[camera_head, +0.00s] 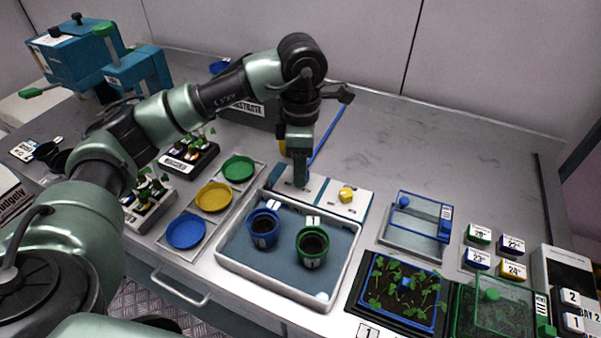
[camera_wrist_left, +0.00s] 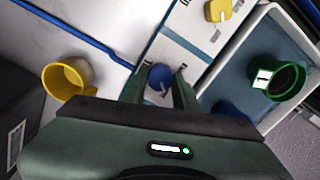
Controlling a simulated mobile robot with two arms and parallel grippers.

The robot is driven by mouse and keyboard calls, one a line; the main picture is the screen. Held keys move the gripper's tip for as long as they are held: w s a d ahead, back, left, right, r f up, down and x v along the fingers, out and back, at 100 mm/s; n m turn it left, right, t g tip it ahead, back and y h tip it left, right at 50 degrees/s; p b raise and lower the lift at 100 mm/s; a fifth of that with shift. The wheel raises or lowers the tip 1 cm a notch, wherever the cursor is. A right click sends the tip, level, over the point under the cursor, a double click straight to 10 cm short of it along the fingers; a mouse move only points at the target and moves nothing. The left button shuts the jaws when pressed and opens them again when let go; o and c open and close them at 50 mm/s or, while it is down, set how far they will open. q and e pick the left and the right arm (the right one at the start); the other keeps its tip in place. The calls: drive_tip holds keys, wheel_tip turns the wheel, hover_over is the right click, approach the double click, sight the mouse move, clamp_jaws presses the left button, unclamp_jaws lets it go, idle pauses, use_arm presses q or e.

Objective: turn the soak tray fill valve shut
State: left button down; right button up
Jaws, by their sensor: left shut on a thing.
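The valve panel (camera_head: 322,197) is a pale strip along the back edge of the soak tray (camera_head: 268,284). A blue knob (camera_wrist_left: 160,77) on this panel sits between the fingers of my left gripper (camera_wrist_left: 160,92), which is shut on it. In the head view my left gripper (camera_head: 301,181) points down onto the left part of the panel and hides that knob. A yellow knob (camera_head: 346,195) stands free on the right part; it also shows in the left wrist view (camera_wrist_left: 217,10). My right gripper is not in view.
A blue pot (camera_head: 263,227) and a green pot (camera_head: 312,246) stand in the tray. A blue hose (camera_head: 328,136) runs behind the gripper. A yellow cup (camera_wrist_left: 62,80) stands near it. Coloured dishes (camera_head: 213,197) lie left, seedling trays (camera_head: 398,290) right. The back right bench is clear.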

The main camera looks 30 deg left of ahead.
use_arm(q)
drive_tip(key=shift+m, duration=0.5)
drive_tip(key=c, duration=1.1)
unclamp_jaws()
drive_tip(key=shift+r+b, duration=0.1)
drive_tip(key=shift+b, duration=0.2)
wheel_tip(320, 180, up, 8)
drive_tip(key=shift+w+f, duration=0.1)
drive_tip(key=shift+f, duration=0.05)
